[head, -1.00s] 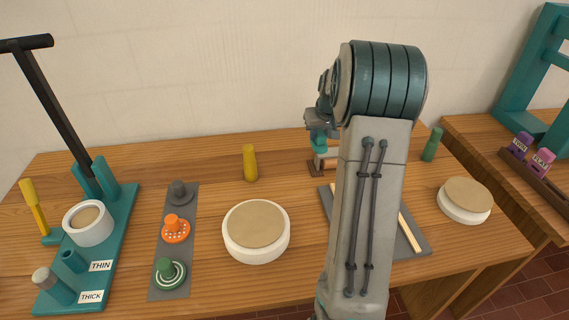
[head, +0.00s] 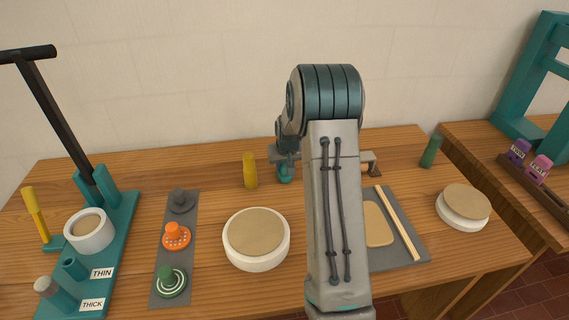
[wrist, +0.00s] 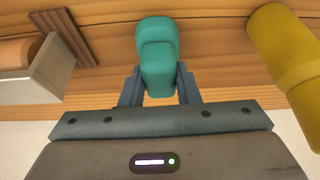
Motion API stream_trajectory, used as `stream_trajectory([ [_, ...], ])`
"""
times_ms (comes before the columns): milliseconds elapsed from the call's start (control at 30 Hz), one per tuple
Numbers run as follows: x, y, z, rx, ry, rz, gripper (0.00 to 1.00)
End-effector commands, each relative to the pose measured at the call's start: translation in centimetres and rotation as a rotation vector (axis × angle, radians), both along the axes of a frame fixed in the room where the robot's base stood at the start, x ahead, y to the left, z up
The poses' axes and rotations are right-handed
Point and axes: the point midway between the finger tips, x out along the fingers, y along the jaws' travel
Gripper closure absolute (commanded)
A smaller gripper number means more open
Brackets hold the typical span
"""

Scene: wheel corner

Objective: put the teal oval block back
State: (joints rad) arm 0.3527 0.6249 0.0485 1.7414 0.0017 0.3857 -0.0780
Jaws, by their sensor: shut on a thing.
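The teal oval block (wrist: 158,38) is between the fingers of my gripper (wrist: 158,82) in the wrist view. My gripper is shut on it, and its outer end sticks out past the fingertips. In the head view a small part of the teal block (head: 285,178) shows below my gripper (head: 285,163), left of my arm, over the back of the wooden table. My arm hides part of the gripper and the table behind it. The gap between the block and the tabletop cannot be told.
A yellow cylinder (head: 250,171) stands close to the left of my gripper. A small wooden stand (head: 373,165) is to the right, partly hidden. A round clay-topped disc (head: 257,240) sits in front. A grey mat (head: 413,243) holds a slab and sticks.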

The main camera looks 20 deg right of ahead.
Motion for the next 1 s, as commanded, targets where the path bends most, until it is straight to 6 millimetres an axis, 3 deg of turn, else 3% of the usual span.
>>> stream_trajectory([
  [267,0.0,0.0,-0.3,0.0,-0.002,0.0,0.89],
  [300,0.0,0.0,-0.2,0.0,-0.002,0.0,0.66],
  [367,0.0,0.0,-0.2,0.0,-0.002,0.0,0.49],
  [800,0.0,0.0,0.0,-0.001,-0.003,0.0,0.49],
  [1000,-1.2,0.5,2.7,-0.002,-0.005,0.001,0.49],
])
